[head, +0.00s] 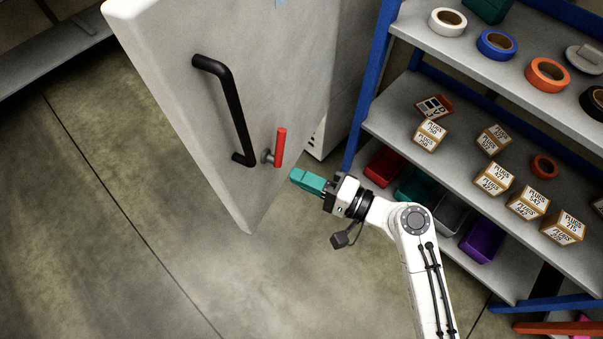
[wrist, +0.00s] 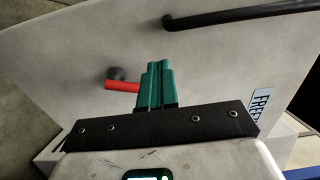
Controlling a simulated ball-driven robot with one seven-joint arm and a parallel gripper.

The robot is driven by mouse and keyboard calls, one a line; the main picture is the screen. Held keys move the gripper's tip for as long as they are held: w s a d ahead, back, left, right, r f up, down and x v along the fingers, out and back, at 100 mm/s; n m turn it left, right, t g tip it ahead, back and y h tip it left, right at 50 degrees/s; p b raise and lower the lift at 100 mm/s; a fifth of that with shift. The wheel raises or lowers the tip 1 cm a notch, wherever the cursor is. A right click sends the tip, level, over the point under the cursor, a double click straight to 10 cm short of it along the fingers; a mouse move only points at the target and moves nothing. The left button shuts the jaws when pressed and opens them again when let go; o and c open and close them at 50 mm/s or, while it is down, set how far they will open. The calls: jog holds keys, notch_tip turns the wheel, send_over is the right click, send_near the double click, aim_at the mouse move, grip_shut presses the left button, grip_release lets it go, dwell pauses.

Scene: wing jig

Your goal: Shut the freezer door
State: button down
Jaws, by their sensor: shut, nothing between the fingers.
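The white freezer door (head: 165,65) stands open in the head view, with a black bar handle (head: 238,118) and a small red lever (head: 280,147) on its face. My gripper (head: 298,177) has teal fingers, shut and empty, just right of and below the red lever. In the wrist view the shut fingers (wrist: 158,66) point at the door (wrist: 225,65). The red lever (wrist: 122,85) shows at their left and the black handle (wrist: 240,17) above. I cannot tell whether the fingers touch the door or lever. Part of the freezer body (head: 322,138) shows behind the door.
A blue-framed shelf rack (head: 375,80) with tape rolls, boxes of plugs and coloured bins stands at the right, close to my arm. Concrete floor (head: 90,210) is clear left of and below the door. A grey bench (head: 50,50) is at the upper left.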

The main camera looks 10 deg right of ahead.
jog(key=p+x, duration=0.2)
jog(key=x, duration=0.9)
jog(key=shift+a+p, duration=0.2)
jog(key=shift+p, duration=0.15)
jog(key=shift+w, duration=0.15)
